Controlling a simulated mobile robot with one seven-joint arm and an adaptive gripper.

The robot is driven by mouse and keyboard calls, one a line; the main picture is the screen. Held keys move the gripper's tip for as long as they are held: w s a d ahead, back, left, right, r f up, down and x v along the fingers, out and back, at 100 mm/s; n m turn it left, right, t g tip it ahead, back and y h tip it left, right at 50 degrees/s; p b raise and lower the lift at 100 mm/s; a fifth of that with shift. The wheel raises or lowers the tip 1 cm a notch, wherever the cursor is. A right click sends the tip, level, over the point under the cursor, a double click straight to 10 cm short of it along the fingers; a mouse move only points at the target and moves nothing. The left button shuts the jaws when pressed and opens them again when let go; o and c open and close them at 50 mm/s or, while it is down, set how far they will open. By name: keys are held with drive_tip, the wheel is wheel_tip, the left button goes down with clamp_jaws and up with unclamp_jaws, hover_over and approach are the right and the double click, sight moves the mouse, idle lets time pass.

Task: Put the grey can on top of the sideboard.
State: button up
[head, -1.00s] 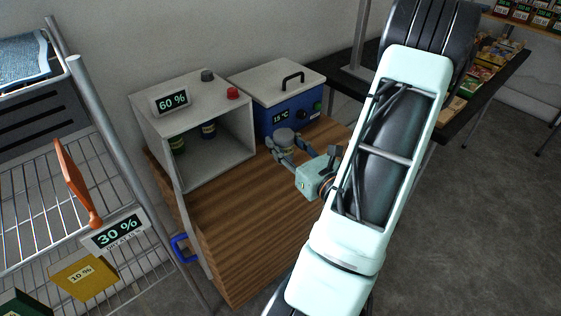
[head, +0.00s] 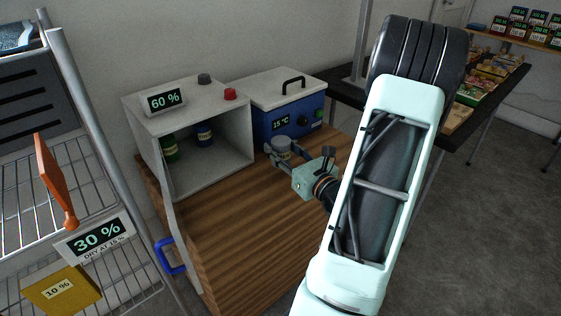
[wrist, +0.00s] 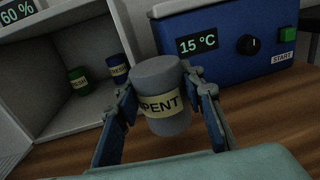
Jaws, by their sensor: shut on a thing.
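The grey can (head: 282,145) has a grey lid and a cream label; in the wrist view the can (wrist: 160,78) reads "SPENT". My gripper (head: 284,157) is shut on it, with one finger on each side, and the can stands upright. The can is over the wooden top of the sideboard (head: 235,235), in front of the blue box. I cannot tell whether its base touches the wood.
A blue 15 °C box (head: 268,121) stands behind the can. An open-fronted grey cabinet (head: 183,112) marked 60 % holds a green can (head: 169,150) and a blue can (head: 204,134). A wire rack (head: 90,170) stands at left. The sideboard's front is clear.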

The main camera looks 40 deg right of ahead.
drive_tip(key=shift+w+d+f+b, duration=0.15)
drive_tip(key=shift+f+b, duration=0.3)
drive_tip(key=shift+f, duration=0.5)
drive_tip(key=shift+w+f+b, duration=0.1)
drive_tip(key=shift+f+b, duration=0.35)
drive_tip(key=shift+f, duration=0.5)
drive_tip(key=shift+f, duration=0.2)
drive_tip(key=o, duration=1.2)
drive_tip(key=shift+r, duration=0.15)
drive_tip(key=shift+s+r, duration=0.1)
drive_tip(key=shift+s, duration=0.15)
drive_tip(key=s, duration=0.3)
drive_tip(key=s+p, duration=0.1)
drive_tip(key=s, duration=0.3)
drive_tip(key=s+a, duration=0.1)
drive_tip(key=s, duration=0.3)
drive_tip(key=shift+s+a+p, duration=0.1)
drive_tip(key=shift+s+p, duration=0.15)
drive_tip(key=shift+p, duration=0.15)
drive_tip(key=shift+s, duration=0.1)
